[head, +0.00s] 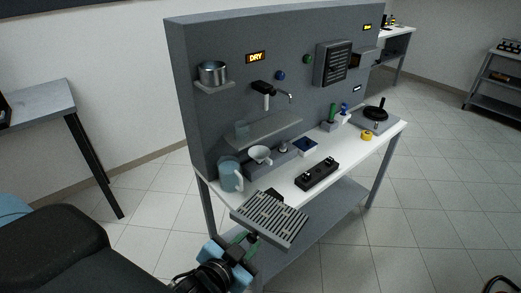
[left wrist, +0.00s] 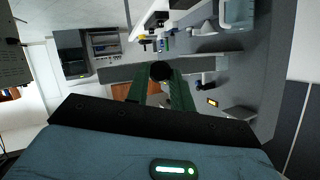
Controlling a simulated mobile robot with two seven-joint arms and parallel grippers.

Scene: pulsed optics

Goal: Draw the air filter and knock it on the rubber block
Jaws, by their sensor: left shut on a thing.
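The air filter (head: 270,217), a flat grey-framed panel with pale slats, lies roughly level over the bench's near left corner in the head view. My left gripper (head: 245,243) has green fingers shut on a dark handle at the filter's near edge. In the left wrist view, a dark round end (left wrist: 161,70) shows between the green fingers; the slatted face cannot be made out there. A small dark piece (head: 271,192) shows just behind the filter, mostly hidden; I cannot tell whether it is the rubber block. My right gripper is not in view.
A louvred unit (head: 333,63) and a shelf (head: 262,128) are on the grey panel.

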